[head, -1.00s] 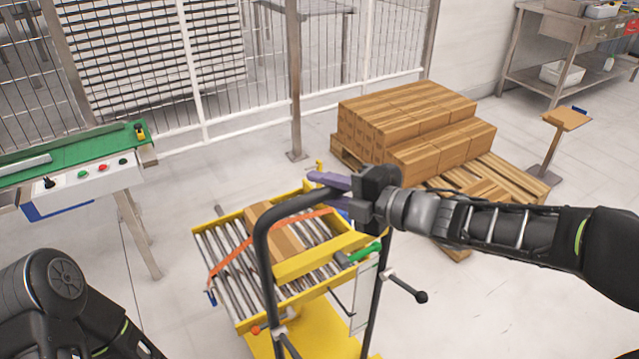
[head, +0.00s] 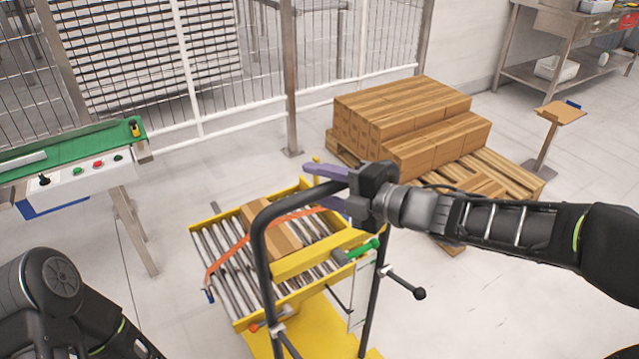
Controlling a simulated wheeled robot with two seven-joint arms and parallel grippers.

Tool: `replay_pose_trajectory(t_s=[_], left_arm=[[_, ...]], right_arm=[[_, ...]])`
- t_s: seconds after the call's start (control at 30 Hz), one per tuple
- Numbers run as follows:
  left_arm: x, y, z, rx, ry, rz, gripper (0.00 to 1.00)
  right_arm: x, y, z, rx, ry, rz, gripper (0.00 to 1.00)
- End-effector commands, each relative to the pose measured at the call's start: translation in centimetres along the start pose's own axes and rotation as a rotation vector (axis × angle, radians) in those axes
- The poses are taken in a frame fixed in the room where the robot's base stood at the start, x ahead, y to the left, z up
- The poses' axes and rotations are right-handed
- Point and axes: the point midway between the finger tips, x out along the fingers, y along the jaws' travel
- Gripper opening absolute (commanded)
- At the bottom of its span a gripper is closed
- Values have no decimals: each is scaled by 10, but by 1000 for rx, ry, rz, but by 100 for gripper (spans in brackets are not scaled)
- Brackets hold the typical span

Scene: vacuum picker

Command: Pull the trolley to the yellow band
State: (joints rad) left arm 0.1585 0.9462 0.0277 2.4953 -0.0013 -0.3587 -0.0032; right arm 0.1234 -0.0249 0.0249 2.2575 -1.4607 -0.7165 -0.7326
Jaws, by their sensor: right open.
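The trolley (head: 278,270) has a yellow frame, a roller top and a black upright push handle (head: 262,243). A cardboard box (head: 272,227) lies on its rollers with an orange strap (head: 235,250) across. My right gripper (head: 328,188) is open, its purple fingers level with the top of the handle, one above the other. Whether the handle bar lies between the fingers I cannot tell. My left arm (head: 60,300) shows at the lower left, but its gripper is out of view. I see no yellow band on the floor.
A pallet (head: 510,172) stacked with cartons (head: 400,115) stands behind the trolley on the right. A green-topped conveyor (head: 80,147) with buttons is at the left. A wire fence (head: 215,115) runs behind. A small post stand (head: 545,140) is at right. The right foreground floor is clear.

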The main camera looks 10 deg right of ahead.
Motion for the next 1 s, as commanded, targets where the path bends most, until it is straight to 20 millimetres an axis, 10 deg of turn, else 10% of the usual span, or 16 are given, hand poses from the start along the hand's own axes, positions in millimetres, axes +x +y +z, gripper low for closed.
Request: replay_pose_trajectory(t_s=[0.63,1.0], left_arm=[[-7,3,0,0,0,0,36],[-8,3,0,-1,0,0,36]], right_arm=[[-72,1,1,0,-3,1,45],[-78,0,0,0,0,0,45]])
